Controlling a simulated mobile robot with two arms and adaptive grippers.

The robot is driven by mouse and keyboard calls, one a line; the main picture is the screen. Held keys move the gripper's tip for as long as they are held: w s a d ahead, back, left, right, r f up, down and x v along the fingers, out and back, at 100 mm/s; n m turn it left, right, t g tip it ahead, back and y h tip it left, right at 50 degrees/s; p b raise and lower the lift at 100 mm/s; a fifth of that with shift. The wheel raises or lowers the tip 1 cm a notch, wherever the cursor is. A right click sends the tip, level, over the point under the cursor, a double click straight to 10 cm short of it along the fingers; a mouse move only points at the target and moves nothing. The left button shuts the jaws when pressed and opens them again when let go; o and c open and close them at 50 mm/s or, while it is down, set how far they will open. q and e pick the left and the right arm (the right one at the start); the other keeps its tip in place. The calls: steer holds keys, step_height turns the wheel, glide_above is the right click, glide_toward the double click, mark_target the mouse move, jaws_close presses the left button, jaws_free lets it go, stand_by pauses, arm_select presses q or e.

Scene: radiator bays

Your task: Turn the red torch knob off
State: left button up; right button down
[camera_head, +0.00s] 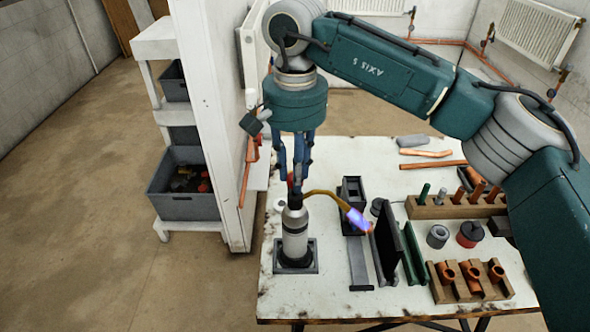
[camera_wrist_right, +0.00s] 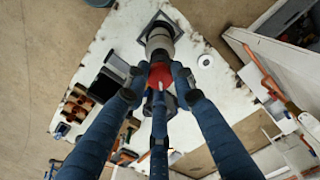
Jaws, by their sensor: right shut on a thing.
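The torch (camera_head: 295,234) stands upright in a dark square base (camera_head: 296,262) at the table's left front. Its brass neck curves right, and a blue-violet flame (camera_head: 357,217) shows at the tip. The red knob (camera_wrist_right: 160,76) shows in the right wrist view between my fingers; in the head view only a sliver of red shows beside the fingers. My right gripper (camera_head: 297,178) comes down from above, its blue fingers shut around the knob. It also shows in the right wrist view (camera_wrist_right: 158,90). The fingertips partly hide the knob. My left gripper is in neither view.
A black upright plate (camera_head: 385,245) stands right of the flame, near a green one. Wooden racks (camera_head: 470,282) with copper fittings fill the table's right. A white panel (camera_head: 212,120) and shelf with grey bins (camera_head: 183,190) stand left of the table.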

steer(key=shift+m, duration=0.3)
steer(key=m+b, duration=0.2)
steer(key=m, duration=0.2)
steer(key=shift+m, duration=0.3)
steer(key=m, duration=0.3)
steer(key=shift+m+b, duration=0.4)
steer(key=m, duration=0.3)
steer(key=shift+b, duration=0.4)
steer(key=m+b, duration=0.1)
steer(key=m, duration=0.5)
steer(key=shift+m, duration=0.4)
steer(key=m+b, duration=0.1)
steer(key=m, duration=0.2)
steer(key=shift+m, duration=0.3)
steer(key=shift+m+b, duration=0.5)
steer(key=shift+m, duration=1.1)
